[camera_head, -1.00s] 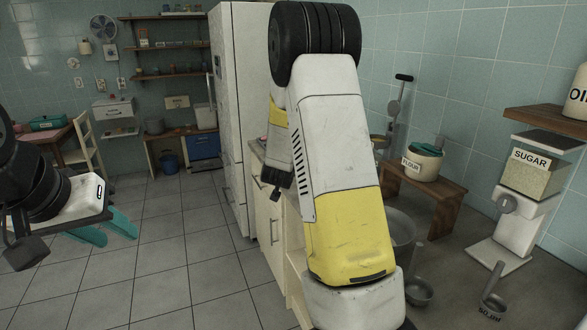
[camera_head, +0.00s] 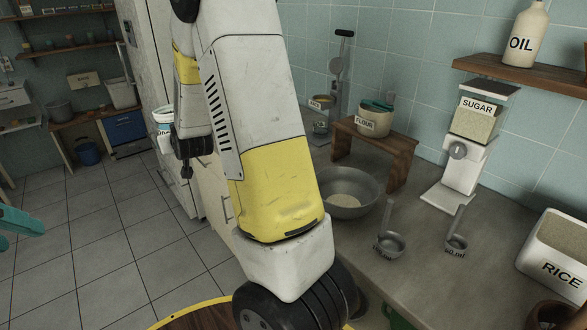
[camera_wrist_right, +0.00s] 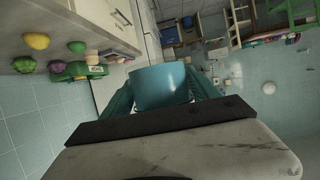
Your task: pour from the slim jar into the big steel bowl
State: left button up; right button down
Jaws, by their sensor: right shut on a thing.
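The big steel bowl (camera_head: 362,208) stands on the counter just right of my right arm, with some pale stuff in its bottom. A slim jar (camera_head: 163,117) with a white, partly hidden label and a blue band shows left of my right arm, off the counter's left side. In the right wrist view my right gripper (camera_wrist_right: 165,95) is shut around the blue jar, a teal finger on each side. My left gripper (camera_head: 14,226) shows only as teal fingers at the left edge, apart and empty, with its rest out of frame.
Two metal scoops (camera_head: 390,243) (camera_head: 456,243) lie right of the bowl. A flour jar (camera_head: 373,121) stands on a wooden riser (camera_head: 400,150) behind it. A sugar dispenser (camera_head: 468,150) and a rice bin (camera_head: 556,250) stand to the right. The floor at left is clear.

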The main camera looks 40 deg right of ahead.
aim_at(347, 193)
jog(key=i+j+z, duration=0.1)
jog(key=z, duration=0.25)
jog(key=i+j+z, duration=0.15)
jog(key=z, duration=0.15)
jog(key=l+z, duration=0.2)
jog(key=z, duration=0.5)
jog(key=l, duration=0.25)
jog(key=i+l, duration=0.15)
jog(key=l, duration=0.05)
